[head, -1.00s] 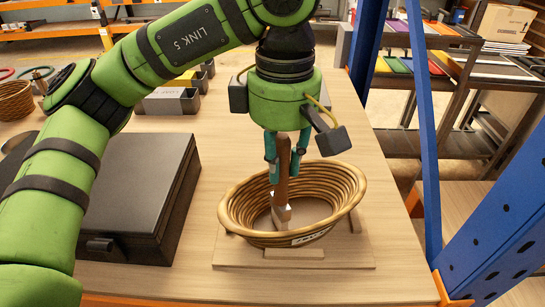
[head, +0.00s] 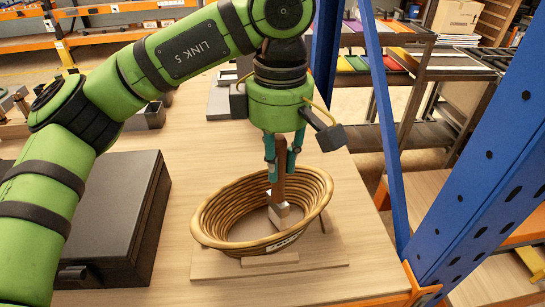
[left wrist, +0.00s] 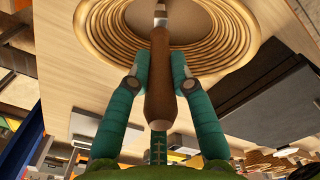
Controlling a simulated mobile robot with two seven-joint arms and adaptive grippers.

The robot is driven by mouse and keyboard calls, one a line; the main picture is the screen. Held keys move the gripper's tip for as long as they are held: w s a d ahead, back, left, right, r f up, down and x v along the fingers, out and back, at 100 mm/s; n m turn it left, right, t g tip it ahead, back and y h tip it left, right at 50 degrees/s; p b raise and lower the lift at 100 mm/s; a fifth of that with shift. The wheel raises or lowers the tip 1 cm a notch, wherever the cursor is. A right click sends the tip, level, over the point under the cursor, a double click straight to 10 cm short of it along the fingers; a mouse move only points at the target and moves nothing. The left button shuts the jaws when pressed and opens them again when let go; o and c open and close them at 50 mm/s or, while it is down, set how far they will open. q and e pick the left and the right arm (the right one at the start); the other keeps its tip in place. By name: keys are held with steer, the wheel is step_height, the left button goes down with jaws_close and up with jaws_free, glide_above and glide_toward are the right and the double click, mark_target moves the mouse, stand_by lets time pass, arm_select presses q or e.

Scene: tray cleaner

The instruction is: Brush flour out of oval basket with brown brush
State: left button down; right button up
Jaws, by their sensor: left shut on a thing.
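The oval basket (head: 209,222) is woven in golden brown coils and sits on a thin wooden board (head: 215,268) on the table. My left gripper (head: 281,168) is above the basket, shut on the handle of the brown brush (head: 281,182). The brush is nearly upright, its pale block-like head down inside the basket, right of its middle. In the left wrist view the brush handle (left wrist: 159,75) runs between the teal fingers, with the basket (left wrist: 235,40) beyond. I cannot make out flour on the basket floor. My right gripper is not in view.
A dark closed case (head: 120,205) lies on the table left of the basket. A grey bin (head: 148,118) stands farther back. A blue rack post (head: 490,160) rises on the right, close to the table edge. Some table is bare around the board.

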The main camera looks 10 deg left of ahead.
arm_select(q)
steer(key=shift+s+a+b, duration=0.1)
steer(key=shift+a+b, duration=0.05)
steer(key=shift+b, duration=0.25)
steer(key=s+a+b, duration=0.1)
steer(key=s+a, duration=0.3)
steer(key=a, duration=0.1)
stand_by(1.7)
